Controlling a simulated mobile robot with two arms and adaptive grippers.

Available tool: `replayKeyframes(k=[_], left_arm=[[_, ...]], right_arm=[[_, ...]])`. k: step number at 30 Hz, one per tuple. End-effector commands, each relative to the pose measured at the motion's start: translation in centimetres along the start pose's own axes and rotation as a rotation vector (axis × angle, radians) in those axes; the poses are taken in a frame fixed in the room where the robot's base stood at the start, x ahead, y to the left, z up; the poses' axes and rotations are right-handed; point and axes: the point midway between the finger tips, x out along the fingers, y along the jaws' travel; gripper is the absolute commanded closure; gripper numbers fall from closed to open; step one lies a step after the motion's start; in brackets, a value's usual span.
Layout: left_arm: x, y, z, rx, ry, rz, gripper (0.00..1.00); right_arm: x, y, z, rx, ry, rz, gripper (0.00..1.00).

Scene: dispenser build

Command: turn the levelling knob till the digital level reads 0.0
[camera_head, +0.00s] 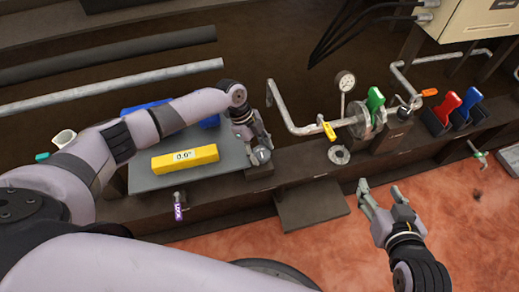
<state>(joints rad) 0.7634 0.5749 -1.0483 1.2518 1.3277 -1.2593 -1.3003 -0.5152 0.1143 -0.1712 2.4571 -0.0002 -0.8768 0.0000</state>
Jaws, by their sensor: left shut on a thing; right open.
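The yellow digital level (185,159) lies on the grey plate (150,180). Its small display looks like 0.9°, though the last digit is hard to read. The levelling knob (262,157) is a dark round knob at the plate's right front corner. My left gripper (257,148) comes down on the knob from above and is shut on it, hiding part of it. My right gripper (372,192) is open and empty, over the floor in front of the bench, well to the right of the knob.
A purple tag (178,207) hangs at the bench's front edge. Right of the knob are a bent pipe (285,113), a gauge (345,81), a yellow-handled valve (328,131) and a green handle (375,99). Red and blue handles stand farther right. A brown flap (312,208) juts out in front.

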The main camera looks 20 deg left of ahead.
Motion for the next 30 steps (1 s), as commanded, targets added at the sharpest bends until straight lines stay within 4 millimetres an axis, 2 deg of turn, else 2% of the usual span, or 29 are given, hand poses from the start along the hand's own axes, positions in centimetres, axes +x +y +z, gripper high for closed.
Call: replayKeyframes(k=[3, 4, 12, 23, 26, 30], left_arm=[[0.1, 0.1, 0.0, 0.0, -0.001, 0.001, 0.79], [0.1, 0.1, 0.0, 0.0, -0.001, 0.001, 0.49], [0.0, 0.0, 0.0, -0.001, 0.0, 0.0, 0.31], [-0.4, 0.0, 0.0, -0.001, 0.0, -0.001, 0.31], [-1.5, -0.1, 0.0, -0.002, 0.001, -0.003, 0.31], [-4.3, -0.1, 0.1, -0.002, -0.001, -0.004, 0.31]], right_arm=[[0.0, 0.0, 0.0, 0.0, -0.001, 0.0, 0.47], [0.0, 0.0, 0.0, 0.0, -0.001, 0.0, 0.47], [0.0, 0.0, 0.1, 0.0, -0.003, 0.0, 0.47], [0.0, 0.0, -0.1, 0.0, 0.0, 0.0, 0.47], [0.0, 0.0, 0.0, 0.0, -0.001, 0.0, 0.47], [0.0, 0.0, 0.0, 0.0, -0.001, 0.0, 0.47]])
